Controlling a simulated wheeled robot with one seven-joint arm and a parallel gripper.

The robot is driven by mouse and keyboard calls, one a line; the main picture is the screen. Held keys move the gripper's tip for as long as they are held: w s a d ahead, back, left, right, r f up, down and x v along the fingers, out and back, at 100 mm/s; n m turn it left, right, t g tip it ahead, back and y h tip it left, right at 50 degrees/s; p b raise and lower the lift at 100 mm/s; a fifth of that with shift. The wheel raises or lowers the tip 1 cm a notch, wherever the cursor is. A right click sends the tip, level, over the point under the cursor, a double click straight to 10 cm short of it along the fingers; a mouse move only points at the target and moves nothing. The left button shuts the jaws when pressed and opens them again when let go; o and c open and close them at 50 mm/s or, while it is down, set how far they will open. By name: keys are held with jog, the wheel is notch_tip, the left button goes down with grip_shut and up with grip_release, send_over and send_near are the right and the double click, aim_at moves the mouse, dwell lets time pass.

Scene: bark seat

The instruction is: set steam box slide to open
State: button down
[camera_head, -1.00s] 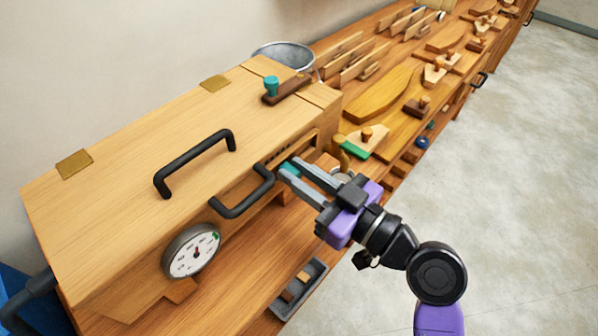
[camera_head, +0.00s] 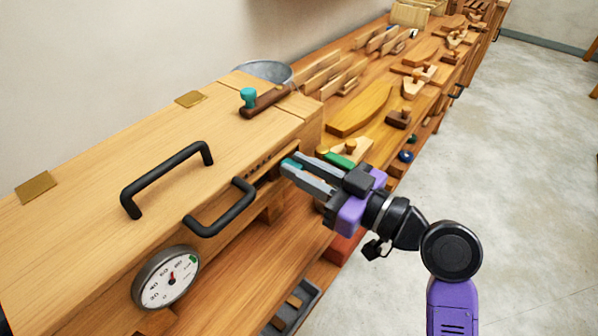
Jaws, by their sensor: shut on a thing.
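The wooden steam box (camera_head: 110,185) fills the left of the view, with its lid shut. A slotted strip with small dark holes (camera_head: 262,160), apparently the slide's track, runs along the upper right of its front face. My gripper (camera_head: 291,167) reaches in from the right and is shut on a small teal knob (camera_head: 291,162) at the right part of this strip. The fingers hide most of the knob and the slide behind it.
A black front handle (camera_head: 222,212) juts out just left of my gripper. A dial gauge (camera_head: 166,278) is lower left. Another teal knob (camera_head: 248,97) stands on the lid's dark bar. Wooden parts crowd the bench (camera_head: 345,125) behind; the floor (camera_head: 520,170) at right is clear.

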jog(key=c, duration=1.3)
grip_release()
jog(key=shift+w+d, duration=0.25)
jog(key=shift+d, duration=0.05)
jog(key=shift+a, duration=0.1)
jog(key=shift+s, duration=0.1)
jog(key=b+v, duration=0.1)
jog(key=v, duration=0.6)
jog(key=shift+s+d, duration=0.25)
jog(key=shift+d, duration=0.1)
